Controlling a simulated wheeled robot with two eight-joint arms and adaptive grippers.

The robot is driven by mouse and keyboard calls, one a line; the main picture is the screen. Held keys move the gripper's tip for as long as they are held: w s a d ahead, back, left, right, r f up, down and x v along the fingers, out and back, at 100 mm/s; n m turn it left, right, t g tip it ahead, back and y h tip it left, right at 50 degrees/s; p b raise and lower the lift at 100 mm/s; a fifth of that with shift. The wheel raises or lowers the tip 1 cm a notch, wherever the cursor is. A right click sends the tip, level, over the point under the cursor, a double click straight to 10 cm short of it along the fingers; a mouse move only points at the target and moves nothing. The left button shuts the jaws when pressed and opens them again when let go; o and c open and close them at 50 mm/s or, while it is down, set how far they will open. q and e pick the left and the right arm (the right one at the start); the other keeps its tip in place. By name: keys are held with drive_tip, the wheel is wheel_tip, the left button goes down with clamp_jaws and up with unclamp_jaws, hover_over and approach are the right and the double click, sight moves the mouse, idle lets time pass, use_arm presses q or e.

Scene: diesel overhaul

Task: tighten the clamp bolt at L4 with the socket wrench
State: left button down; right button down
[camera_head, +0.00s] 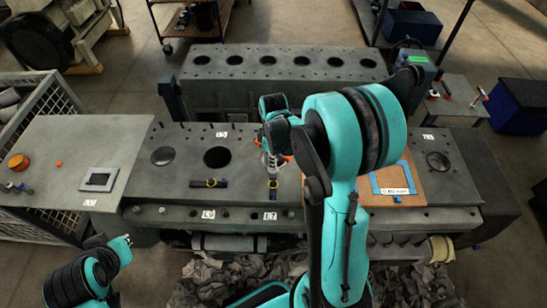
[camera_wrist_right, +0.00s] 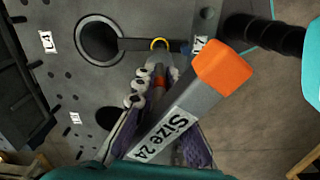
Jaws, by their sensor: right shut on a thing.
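My right gripper (camera_head: 272,148) is shut on the socket wrench (camera_wrist_right: 178,115), a grey tool with orange ends and a "Size 24" label, over the engine block. The wrench's lower end is at or just above a dark clamp strap (camera_head: 273,190) with a yellow ring (camera_wrist_right: 160,44); the wrench hides the bolt, so I cannot tell whether they touch. A second clamp strap (camera_head: 208,183) with a yellow ring lies to the left. No label clearly reads L4. My left gripper (camera_head: 124,241) is at the lower left, away from the block; its fingers are unclear.
The grey engine block (camera_head: 150,190) has open round bores, one large bore (camera_head: 217,157) near the straps. A blue-framed panel (camera_head: 393,180) lies to the right. A grey side table (camera_head: 60,150) holds an orange puck (camera_head: 18,161). Another block (camera_head: 270,85) stands behind.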

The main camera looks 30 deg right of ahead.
drive_tip(key=n, duration=0.3)
drive_tip(key=shift+w+f+p, duration=0.1)
drive_tip(key=shift+f+p, duration=0.1)
drive_tip(key=shift+p, duration=0.1)
drive_tip(key=n, duration=0.3)
drive_tip(key=shift+f+n+p, duration=0.25)
drive_tip(key=shift+n+p, duration=0.1)
drive_tip(key=shift+n, duration=0.05)
drive_tip(key=n+b, duration=0.1)
drive_tip(key=f+n+b, duration=0.1)
drive_tip(key=n, duration=0.1)
drive_tip(key=shift+f+n+b, duration=0.1)
drive_tip(key=shift+n+b, duration=0.2)
drive_tip(key=shift+n, duration=0.7)
drive_tip(key=n, duration=0.2)
drive_tip(key=n+b, duration=0.1)
drive_tip(key=n, duration=0.1)
drive_tip(key=n+b, duration=0.1)
drive_tip(key=n, duration=0.1)
drive_tip(key=shift+f, duration=0.35)
wheel_tip(320, 180, down, 3)
drive_tip(key=b, duration=0.3)
drive_tip(key=shift+w+n, duration=0.1)
drive_tip(key=shift+n, duration=0.2)
